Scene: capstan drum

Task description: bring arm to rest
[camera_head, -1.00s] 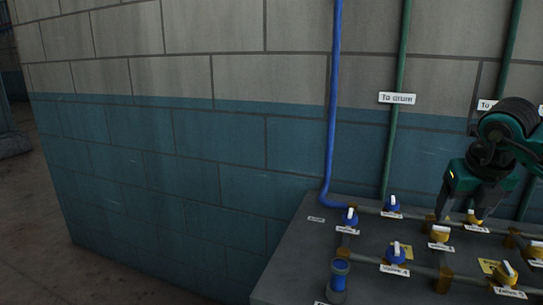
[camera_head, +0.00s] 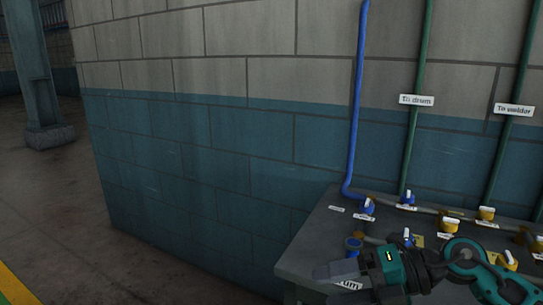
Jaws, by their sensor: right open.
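My right arm (camera_head: 465,262), teal and black, crosses the lower right in front of the valve bench. My right gripper (camera_head: 328,271) points left over the front edge of the bench, with its grey fingers at the tip. It is open and I see nothing held in it. It looks clear of the valves, though I cannot tell its exact height over the bench. My left gripper is out of view.
The dark bench (camera_head: 318,235) carries pipes with blue valves (camera_head: 408,197) and yellow valves (camera_head: 487,213). A blue pipe (camera_head: 357,110) and green pipes climb the wall (camera_head: 200,150). The arm hides part of the bench. The floor (camera_head: 60,220) at left is clear.

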